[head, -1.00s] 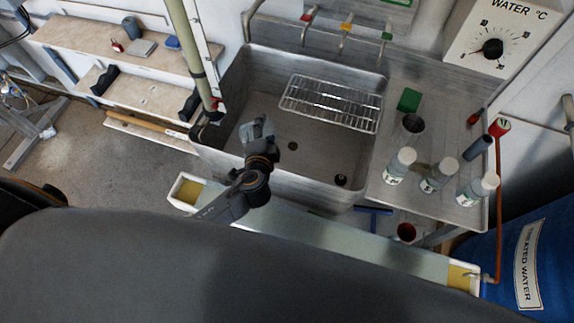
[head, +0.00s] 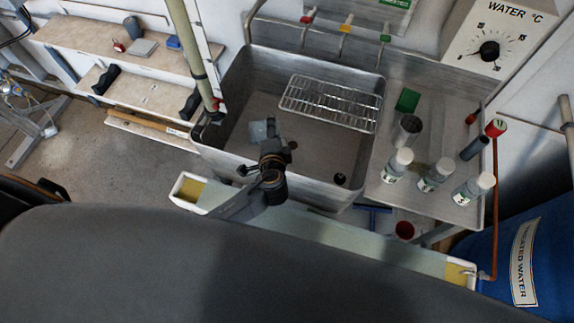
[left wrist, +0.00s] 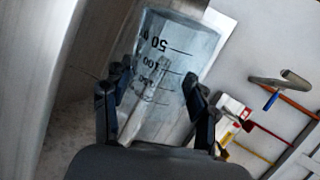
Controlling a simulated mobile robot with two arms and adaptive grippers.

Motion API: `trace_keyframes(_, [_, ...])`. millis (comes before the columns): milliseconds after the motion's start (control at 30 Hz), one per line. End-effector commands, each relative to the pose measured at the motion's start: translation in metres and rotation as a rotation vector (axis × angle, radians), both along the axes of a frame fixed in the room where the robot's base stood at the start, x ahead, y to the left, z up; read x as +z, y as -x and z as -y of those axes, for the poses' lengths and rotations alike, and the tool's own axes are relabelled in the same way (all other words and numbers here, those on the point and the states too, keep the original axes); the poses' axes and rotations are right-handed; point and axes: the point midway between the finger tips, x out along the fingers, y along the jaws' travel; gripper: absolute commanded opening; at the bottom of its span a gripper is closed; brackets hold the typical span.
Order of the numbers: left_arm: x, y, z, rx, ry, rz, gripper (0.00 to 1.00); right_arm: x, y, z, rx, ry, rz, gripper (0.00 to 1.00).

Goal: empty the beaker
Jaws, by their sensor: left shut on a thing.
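The beaker (head: 258,131) is clear glass with black graduation marks. My left gripper (head: 271,133) is shut on it and holds it over the left part of the metal sink (head: 225,85). In the left wrist view the beaker (left wrist: 175,50) sits between the two dark fingers of my left gripper (left wrist: 152,98). Its numbers appear upside down there, with the 50 mark at the end farthest from the gripper. I cannot tell whether any liquid is in it. My right gripper is in neither view.
A wire rack (head: 330,102) spans the back right of the sink. Several white-capped bottles, including one bottle (head: 397,164), stand on the drainboard (head: 425,150) at right. Coloured taps, one yellow (head: 345,25), are above the sink. A blue barrel (head: 500,255) stands at lower right.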

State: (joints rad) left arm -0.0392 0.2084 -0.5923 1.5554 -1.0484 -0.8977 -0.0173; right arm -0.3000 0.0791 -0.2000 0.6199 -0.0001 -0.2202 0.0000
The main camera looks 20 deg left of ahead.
Motion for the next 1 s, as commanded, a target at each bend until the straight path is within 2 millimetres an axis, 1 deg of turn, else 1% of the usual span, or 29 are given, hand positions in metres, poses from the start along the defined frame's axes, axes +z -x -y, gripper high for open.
trace_keyframes(433, [-0.0040,-0.0004,-0.0016,0.001,-0.056,-0.019,0.25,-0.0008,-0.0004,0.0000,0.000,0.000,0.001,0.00])
trace_keyframes(800, [-0.0036,0.0034,-0.0076,0.000,-0.075,-0.027,0.25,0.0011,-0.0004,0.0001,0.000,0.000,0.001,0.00])
trace_keyframes(1000, [-0.0018,0.0033,-0.0068,0.001,-0.113,-0.041,0.25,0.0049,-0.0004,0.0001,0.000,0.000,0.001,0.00])
